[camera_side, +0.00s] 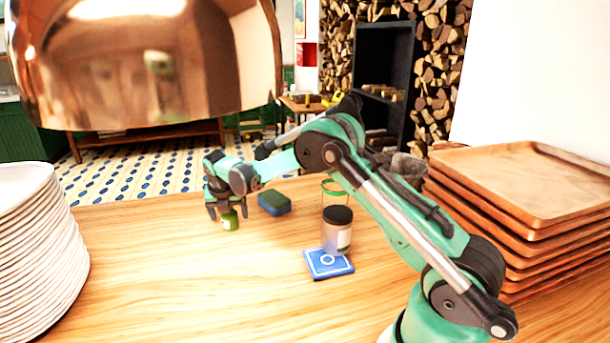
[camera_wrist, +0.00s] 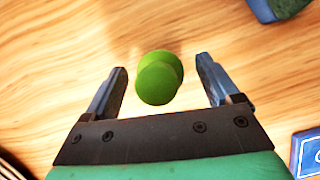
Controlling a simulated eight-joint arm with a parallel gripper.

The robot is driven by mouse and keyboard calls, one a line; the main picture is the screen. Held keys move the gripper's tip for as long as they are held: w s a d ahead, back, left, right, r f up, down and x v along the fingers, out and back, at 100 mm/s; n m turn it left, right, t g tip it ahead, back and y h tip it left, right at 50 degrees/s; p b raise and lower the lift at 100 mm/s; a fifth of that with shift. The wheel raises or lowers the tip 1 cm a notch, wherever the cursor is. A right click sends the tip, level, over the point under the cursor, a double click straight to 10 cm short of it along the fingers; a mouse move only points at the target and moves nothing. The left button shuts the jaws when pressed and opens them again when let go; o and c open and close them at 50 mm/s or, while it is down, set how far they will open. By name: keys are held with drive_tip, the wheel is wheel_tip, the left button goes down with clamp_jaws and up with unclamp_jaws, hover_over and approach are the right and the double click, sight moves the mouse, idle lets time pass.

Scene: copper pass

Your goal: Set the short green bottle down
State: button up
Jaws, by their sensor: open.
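The short green bottle (camera_side: 230,220) stands on the wooden counter (camera_side: 160,260), below my gripper (camera_side: 227,208) in the side view. In the wrist view the bottle (camera_wrist: 159,78) shows from above as a round green cap over a green body. It lies between the two fingers of my gripper (camera_wrist: 161,76), with a clear gap on each side. The fingers are open and do not touch it. The bottle looks upright; its underside is hidden.
A blue and green sponge (camera_side: 274,203) lies right of the bottle. Stacked white plates (camera_side: 40,250) stand left, stacked trays (camera_side: 520,220) right. A copper lamp shade (camera_side: 150,70) hangs above.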

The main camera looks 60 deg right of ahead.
drive_tip(key=v, duration=0.6)
drive_tip(key=shift+r, duration=0.35)
drive_tip(key=shift+s+a, duration=0.1)
drive_tip(key=shift+a, duration=0.05)
